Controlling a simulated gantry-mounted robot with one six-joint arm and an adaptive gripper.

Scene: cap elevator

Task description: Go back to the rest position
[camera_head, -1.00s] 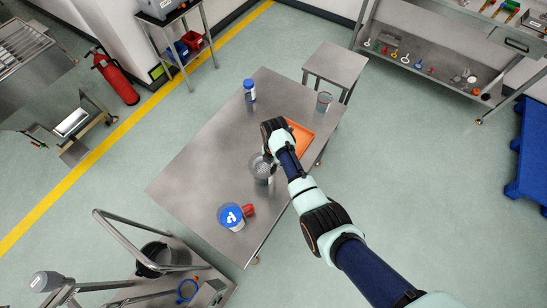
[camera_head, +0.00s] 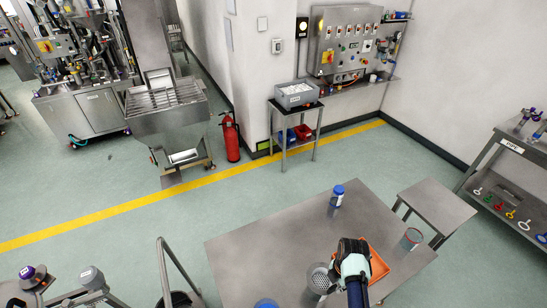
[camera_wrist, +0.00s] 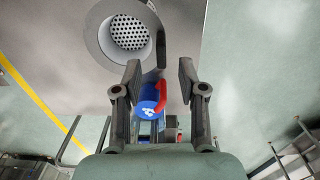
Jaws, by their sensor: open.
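My gripper (camera_head: 350,248) is over the metal table, close to the orange tray and the metal cup. In the wrist view my gripper (camera_wrist: 160,82) has its two fingers well apart with nothing held between them. A metal cup with a perforated inside (camera_head: 318,281) stands left of the gripper; it also shows at the top of the wrist view (camera_wrist: 128,33). A blue-lidded container (camera_head: 266,303) is cut off at the bottom edge; it shows with a red handle beyond the fingers in the wrist view (camera_wrist: 148,106). My arm covers part of the orange tray (camera_head: 379,264).
The metal table (camera_head: 255,255) also holds a blue-capped bottle (camera_head: 336,198) and a grey cup (camera_head: 411,238). A small side table (camera_head: 436,205) adjoins at the right. A fire extinguisher (camera_head: 231,138) and a stand with bins (camera_head: 295,122) are behind. The table's left part is bare.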

